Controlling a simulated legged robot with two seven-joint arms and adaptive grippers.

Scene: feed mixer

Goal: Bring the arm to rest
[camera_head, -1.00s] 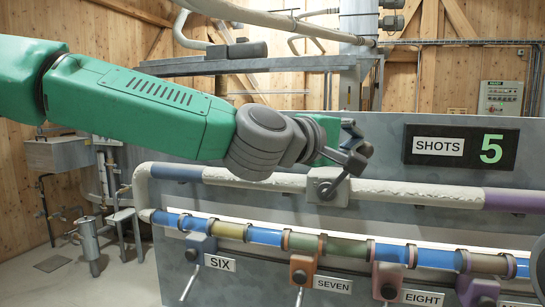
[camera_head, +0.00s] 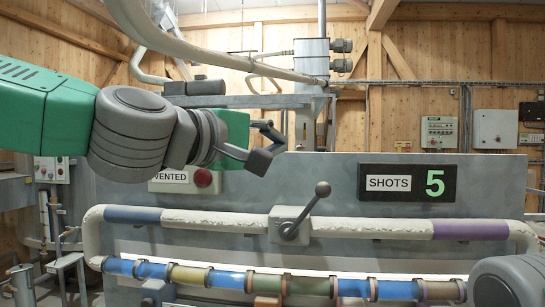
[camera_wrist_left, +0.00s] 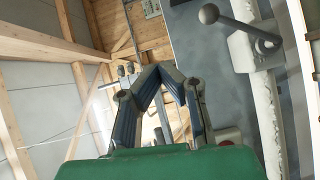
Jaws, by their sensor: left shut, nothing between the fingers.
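My left arm comes in from the left in the head view, and its left gripper (camera_head: 267,143) is in the air in front of the grey panel's top edge. In the left wrist view the fingers (camera_wrist_left: 158,76) meet at their tips, shut, with nothing between them. The gripper is up and left of a lever with a grey ball knob (camera_head: 322,189), apart from it. The lever leans up to the right on its pale pipe and also shows in the wrist view (camera_wrist_left: 240,28). My right gripper is not in view.
A sign reading SHOTS 5 (camera_head: 407,183) is on the panel (camera_head: 340,175) at right. A red button (camera_head: 203,178) by a VENTED label sits below my left gripper. A segmented blue and brown pipe (camera_head: 225,280) runs along the bottom. A rounded grey part (camera_head: 510,282) fills the lower right corner.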

